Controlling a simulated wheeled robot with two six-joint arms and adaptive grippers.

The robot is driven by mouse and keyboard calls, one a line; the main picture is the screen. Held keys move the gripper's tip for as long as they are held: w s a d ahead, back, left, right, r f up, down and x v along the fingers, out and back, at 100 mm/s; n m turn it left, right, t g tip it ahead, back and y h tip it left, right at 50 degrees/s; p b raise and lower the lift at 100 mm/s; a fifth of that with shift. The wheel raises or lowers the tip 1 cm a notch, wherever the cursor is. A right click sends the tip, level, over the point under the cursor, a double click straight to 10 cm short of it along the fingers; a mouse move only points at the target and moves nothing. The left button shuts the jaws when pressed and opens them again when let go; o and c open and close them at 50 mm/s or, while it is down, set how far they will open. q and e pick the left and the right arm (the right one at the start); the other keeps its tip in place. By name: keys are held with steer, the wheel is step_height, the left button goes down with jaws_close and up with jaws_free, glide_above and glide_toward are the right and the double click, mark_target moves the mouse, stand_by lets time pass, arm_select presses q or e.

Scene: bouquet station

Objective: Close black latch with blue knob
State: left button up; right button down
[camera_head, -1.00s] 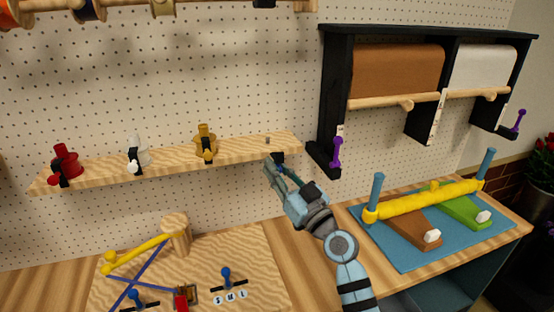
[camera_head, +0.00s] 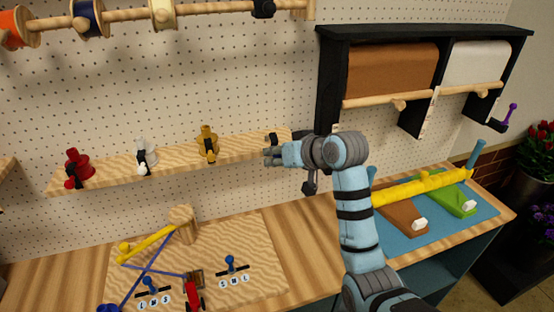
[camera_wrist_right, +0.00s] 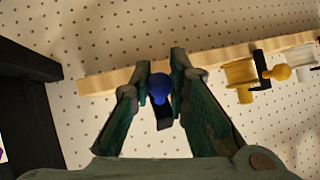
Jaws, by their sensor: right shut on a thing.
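The blue knob (camera_wrist_right: 158,88) sits at the end of the wooden shelf in the right wrist view, with its black latch (camera_wrist_right: 164,118) beside it. The latch also shows as a small black piece (camera_head: 273,139) at the shelf's right end in the head view, where the knob itself is hidden. My right gripper (camera_head: 268,156) reaches the shelf's right end from the right. Its fingertips (camera_wrist_right: 162,84) are closed around the blue knob in the wrist view. My left gripper is in neither view.
The shelf (camera_head: 110,178) also carries red (camera_head: 78,168), white (camera_head: 146,156) and yellow (camera_head: 208,143) latched holders left of my gripper. A black paper-roll rack (camera_head: 328,80) stands close to the right. A wooden board (camera_head: 240,285) with sliders lies below.

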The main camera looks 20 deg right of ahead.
mark_target(275, 141)
steer(key=g, duration=0.1)
steer(key=r+g, duration=0.1)
steer(key=g, duration=0.1)
steer(key=shift+w+r+m+h, duration=0.2)
steer(key=shift+w+m+h, duration=0.1)
steer(key=shift+w, duration=0.05)
steer(key=shift+w+r+m+g, duration=0.15)
steer(key=shift+g, duration=0.7)
steer(key=shift+w+r+m+g, duration=0.15)
steer(key=shift+g, duration=0.7)
steer(key=c, duration=1.5)
jaws_free()
steer(key=shift+w, duration=0.1)
step_height(275, 141, up, 10)
steer(key=shift+a+r, duration=0.1)
